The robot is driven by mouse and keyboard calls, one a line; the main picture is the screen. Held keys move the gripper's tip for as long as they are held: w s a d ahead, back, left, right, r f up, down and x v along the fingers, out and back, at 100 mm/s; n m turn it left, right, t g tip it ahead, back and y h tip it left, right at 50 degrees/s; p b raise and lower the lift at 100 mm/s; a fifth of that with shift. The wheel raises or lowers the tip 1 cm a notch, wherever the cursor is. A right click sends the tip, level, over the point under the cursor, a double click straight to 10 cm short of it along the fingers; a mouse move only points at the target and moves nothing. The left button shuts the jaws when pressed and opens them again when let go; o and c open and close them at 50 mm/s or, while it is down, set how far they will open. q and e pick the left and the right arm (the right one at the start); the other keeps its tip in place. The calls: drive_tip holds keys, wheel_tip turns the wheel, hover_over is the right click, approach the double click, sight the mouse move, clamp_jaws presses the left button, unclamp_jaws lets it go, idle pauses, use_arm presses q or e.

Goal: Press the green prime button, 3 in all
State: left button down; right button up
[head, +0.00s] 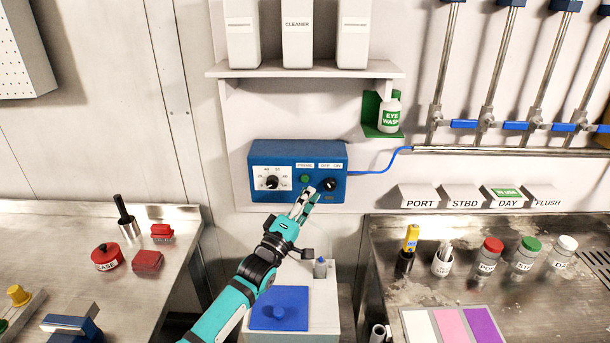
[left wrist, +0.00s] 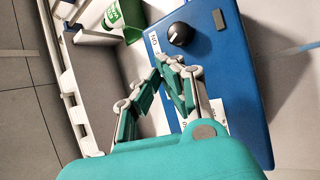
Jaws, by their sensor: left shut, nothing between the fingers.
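The blue control box (head: 258,158) is fixed to the wall under the shelf. Its green prime button (head: 305,179) sits under the PRIME label, between a white dial plate (head: 271,178) and a black OFF/ON knob (head: 329,184). My left gripper (head: 307,192) is shut and empty, its fingertips just below and right of the button; I cannot tell whether they touch the box. In the left wrist view the blue box (left wrist: 225,60) and its black knob (left wrist: 180,34) show beyond the shut fingers (left wrist: 168,62); the green button is hidden there. My right gripper is not in view.
A shelf (head: 300,73) with white bottles is above the box. An eye wash bottle (head: 389,115) hangs to the right, near a blue cable (head: 378,170). A small stand with a blue pad (head: 279,308) is below. Steel counters stand on both sides.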

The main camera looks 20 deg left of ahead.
use_arm(q)
drive_tip(key=shift+s+d+p, duration=0.2)
drive_tip(key=shift+s+p, duration=0.1)
drive_tip(key=shift+s, duration=0.35)
drive_tip(key=shift+s+d+p, duration=0.15)
drive_tip(key=shift+s+p, duration=0.15)
drive_tip(key=shift+s, duration=0.3)
idle(0.9)
drive_tip(key=s+m+g, duration=0.1)
drive_tip(key=m, duration=0.1)
drive_tip(key=s+m+g, duration=0.1)
drive_tip(key=m, duration=0.1)
drive_tip(key=s+m+g+h, duration=0.1)
drive_tip(key=m, duration=0.1)
drive_tip(key=shift+s+d+f+g+b, duration=0.15)
drive_tip(key=shift+s+d+g+b, duration=0.15)
drive_tip(key=shift+s+d+g, duration=0.1)
drive_tip(key=shift+w, duration=0.1)
